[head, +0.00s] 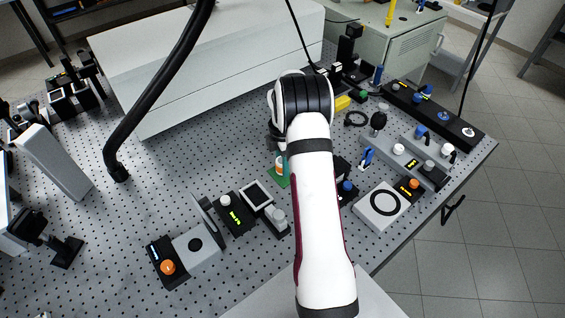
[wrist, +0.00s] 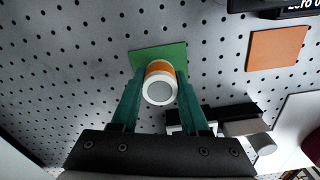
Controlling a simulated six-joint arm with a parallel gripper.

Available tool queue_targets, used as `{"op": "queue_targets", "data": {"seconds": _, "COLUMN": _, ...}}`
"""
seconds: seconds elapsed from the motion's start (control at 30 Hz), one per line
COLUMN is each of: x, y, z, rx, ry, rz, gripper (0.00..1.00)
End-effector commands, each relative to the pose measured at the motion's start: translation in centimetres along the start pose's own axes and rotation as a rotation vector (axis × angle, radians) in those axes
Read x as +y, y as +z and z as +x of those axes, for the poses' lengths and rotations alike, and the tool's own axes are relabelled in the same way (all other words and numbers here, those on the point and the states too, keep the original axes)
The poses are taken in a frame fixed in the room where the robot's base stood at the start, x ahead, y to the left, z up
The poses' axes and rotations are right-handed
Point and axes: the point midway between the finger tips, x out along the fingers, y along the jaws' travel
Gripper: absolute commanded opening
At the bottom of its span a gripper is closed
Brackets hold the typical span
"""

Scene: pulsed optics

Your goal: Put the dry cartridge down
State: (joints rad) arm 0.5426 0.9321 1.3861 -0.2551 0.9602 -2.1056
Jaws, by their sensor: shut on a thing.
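The cartridge (wrist: 160,82) is a white cylinder with an orange band, seen nearly end-on in the wrist view. My gripper (wrist: 161,90) has its two green fingers closed on its sides. A flat green pad (wrist: 172,52) lies on the board beneath the cartridge. In the head view the cartridge (head: 279,161) shows just left of my arm, upright over the green pad (head: 277,180). I cannot tell whether its base touches the pad. My gripper is mostly hidden behind my arm in the head view.
An orange pad (wrist: 277,48) lies to the right in the wrist view. Small devices, including a black box with a lit display (head: 234,213) and a white box with a black ring (head: 384,204), stand nearby. The perforated board (head: 160,200) is bare to the left.

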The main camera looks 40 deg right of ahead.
Motion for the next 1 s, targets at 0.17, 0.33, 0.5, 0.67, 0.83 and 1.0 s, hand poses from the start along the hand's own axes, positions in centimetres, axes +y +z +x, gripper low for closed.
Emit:
{"op": "queue_targets", "data": {"seconds": 0.17, "x": 0.0, "y": 0.0, "z": 0.3, "rx": 0.000, "ry": -0.001, "rz": 0.000, "gripper": 0.00}}
{"op": "queue_targets", "data": {"seconds": 0.33, "x": 0.0, "y": 0.0, "z": 0.2, "rx": 0.000, "ry": -0.001, "rz": 0.000, "gripper": 0.74}}
{"op": "queue_targets", "data": {"seconds": 0.5, "x": 0.0, "y": 0.0, "z": 0.2, "rx": 0.000, "ry": 0.000, "rz": 0.000, "gripper": 0.75}}
{"op": "queue_targets", "data": {"seconds": 0.67, "x": 0.0, "y": 0.0, "z": -0.3, "rx": 0.000, "ry": 0.002, "rz": -0.001, "gripper": 0.75}}
{"op": "queue_targets", "data": {"seconds": 0.83, "x": 0.1, "y": 0.1, "z": -4.4, "rx": -0.002, "ry": 0.005, "rz": 0.000, "gripper": 0.75}}
{"op": "queue_targets", "data": {"seconds": 1.0, "x": 0.1, "y": 0.0, "z": -9.1, "rx": -0.001, "ry": 0.005, "rz": -0.001, "gripper": 0.75}}
